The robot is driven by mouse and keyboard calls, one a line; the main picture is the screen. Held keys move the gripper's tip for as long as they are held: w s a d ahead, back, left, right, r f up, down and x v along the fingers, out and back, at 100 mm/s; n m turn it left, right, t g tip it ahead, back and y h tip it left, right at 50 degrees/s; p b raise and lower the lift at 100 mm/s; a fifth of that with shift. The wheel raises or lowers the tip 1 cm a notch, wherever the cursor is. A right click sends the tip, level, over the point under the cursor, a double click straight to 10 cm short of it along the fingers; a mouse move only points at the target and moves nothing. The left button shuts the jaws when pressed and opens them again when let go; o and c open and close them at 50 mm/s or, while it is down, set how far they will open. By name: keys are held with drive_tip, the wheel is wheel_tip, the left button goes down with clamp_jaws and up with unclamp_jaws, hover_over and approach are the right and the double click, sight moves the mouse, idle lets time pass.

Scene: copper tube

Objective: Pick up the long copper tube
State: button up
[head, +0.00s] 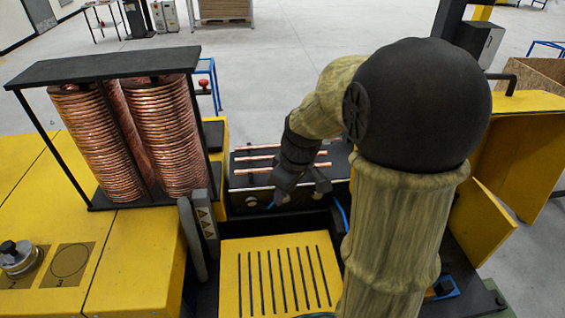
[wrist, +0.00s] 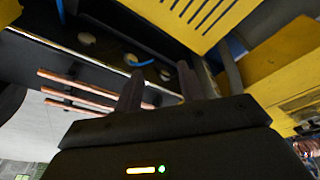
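Several thin copper tubes lie side by side on a dark machine top beyond the slotted yellow plate; in the head view one copper tube (head: 257,158) is the middle of three visible left parts. My arm hides their middles, and I cannot tell which is longest. The wrist view shows three copper tubes (wrist: 75,80) to the left of the fingers, the top one running behind the left finger. My gripper (head: 303,196) is in front of the tubes with its fingers spread. In the wrist view the gripper (wrist: 160,69) is open, with no tube held between its fingers.
Two tall copper coils (head: 165,130) stand under a black frame at the left. The slotted yellow plate (head: 232,262) is nearest me. Grey upright plates (head: 198,225) stand left of it. Yellow panels (head: 480,220) stand at the right. A blue cable (wrist: 140,62) lies beyond the fingers.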

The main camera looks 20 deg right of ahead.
drive_tip(key=w+d+r+n+y+p, duration=0.2)
drive_tip(key=w+d+r+n+p, duration=0.2)
drive_tip(key=w+r+n, duration=0.5)
wheel_tip(320, 180, up, 3)
drive_tip(key=shift+w+d+r+t+y, duration=0.1)
drive_tip(key=shift+w+d+t+y, duration=0.05)
drive_tip(key=shift+d+t+y, duration=0.3)
drive_tip(key=b+x, duration=0.4)
drive_tip(key=x, duration=0.8)
drive_tip(key=b+x, duration=0.1)
drive_tip(key=x, duration=0.4)
drive_tip(key=shift+w+a+f, duration=0.1)
drive_tip(key=shift+a+f, duration=0.1)
drive_tip(key=shift+f, duration=0.05)
drive_tip(key=shift+r, duration=0.1)
